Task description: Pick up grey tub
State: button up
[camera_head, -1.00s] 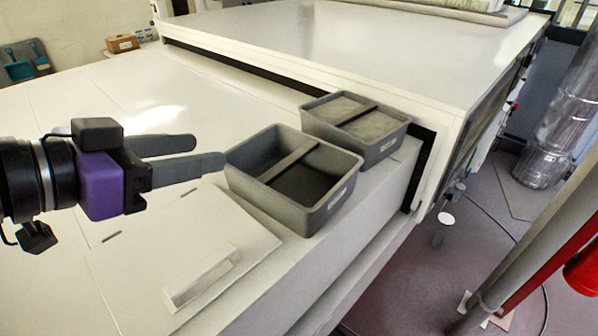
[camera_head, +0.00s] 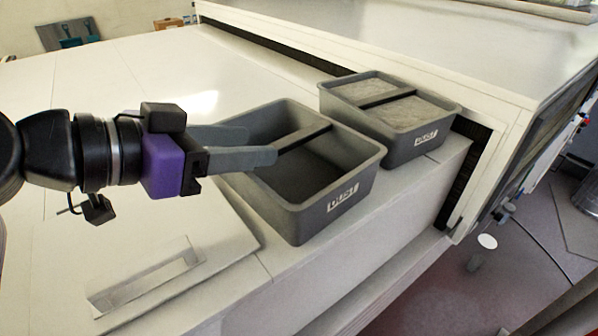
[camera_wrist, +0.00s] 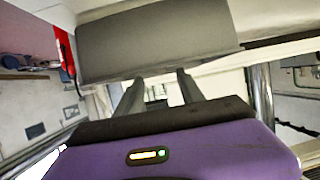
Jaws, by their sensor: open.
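The nearer grey tub (camera_head: 345,200) is an open box with a bar across its top and a white label on its front side. It sits near the edge of the white surface, and its inside looks empty. A second grey tub (camera_head: 405,148) with grey material inside stands behind it to the right. My gripper (camera_head: 262,144) is open, with its fingers overlapping the left side of the nearer tub in the head view. In the wrist view a grey tub wall (camera_wrist: 155,45) lies just ahead of the fingers. I cannot tell whether they touch it.
A thin white board (camera_head: 190,235) with a clear flat block (camera_head: 145,276) on it lies in front of my gripper. A white machine housing (camera_head: 440,60) rises behind the tubs. The white worktop (camera_head: 110,85) at back left is clear.

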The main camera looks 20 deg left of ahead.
aim_at(287, 140)
jog(key=x, duration=0.2)
jog(key=p+x, duration=0.1)
jog(key=x, duration=0.1)
jog(key=p+x, duration=0.1)
jog(key=x, duration=0.2)
jog(key=shift+w+d+r, duration=0.1)
jog(key=shift+r, duration=0.25)
jog(key=shift+w+d+f, duration=0.15)
jog(key=shift+w+f, duration=0.1)
jog(key=shift+w, duration=0.15)
grip_shut()
